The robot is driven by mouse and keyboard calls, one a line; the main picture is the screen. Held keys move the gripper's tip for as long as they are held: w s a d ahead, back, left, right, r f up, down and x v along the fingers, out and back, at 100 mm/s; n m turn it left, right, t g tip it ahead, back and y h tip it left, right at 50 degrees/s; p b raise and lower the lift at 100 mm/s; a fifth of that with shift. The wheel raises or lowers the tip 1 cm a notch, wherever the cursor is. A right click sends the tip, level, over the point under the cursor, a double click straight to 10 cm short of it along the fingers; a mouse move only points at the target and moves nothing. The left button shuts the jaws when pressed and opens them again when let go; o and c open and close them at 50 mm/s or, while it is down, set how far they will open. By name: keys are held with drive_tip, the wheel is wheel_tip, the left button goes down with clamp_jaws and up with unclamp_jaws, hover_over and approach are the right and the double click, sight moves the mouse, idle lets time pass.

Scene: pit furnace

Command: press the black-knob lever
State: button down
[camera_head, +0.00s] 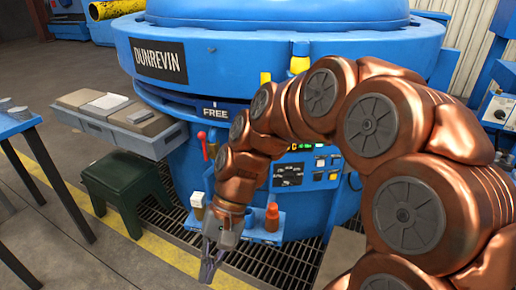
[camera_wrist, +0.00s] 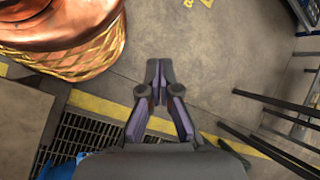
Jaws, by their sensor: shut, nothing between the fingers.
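My gripper (camera_head: 208,268) is shut and empty, hanging low over the floor grating in front of the furnace. In the wrist view its fingertips (camera_wrist: 159,68) meet above bare floor, with no lever between or near them. A red-knob lever (camera_head: 202,138) stands on the blue furnace front, up and left of my wrist. I cannot make out a black-knob lever in either view; my arm covers part of the furnace front beside the red one.
The blue furnace (camera_head: 180,85) fills the back. A control panel (camera_head: 305,172) and a small blue shelf with a red bottle (camera_head: 272,214) are beside my wrist. A green stool (camera_head: 125,195) and blue table (camera_head: 15,128) stand left. A yellow line (camera_head: 165,252) crosses the floor.

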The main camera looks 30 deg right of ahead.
drive_tip(key=s+d+f+n+h, duration=0.3)
drive_tip(key=s+d+n+h, duration=0.2)
drive_tip(key=s, duration=0.4)
drive_tip(key=d+h, duration=0.1)
drive_tip(key=d, duration=0.1)
drive_tip(key=shift+s+d, duration=0.4)
drive_tip(key=shift+a, duration=0.15)
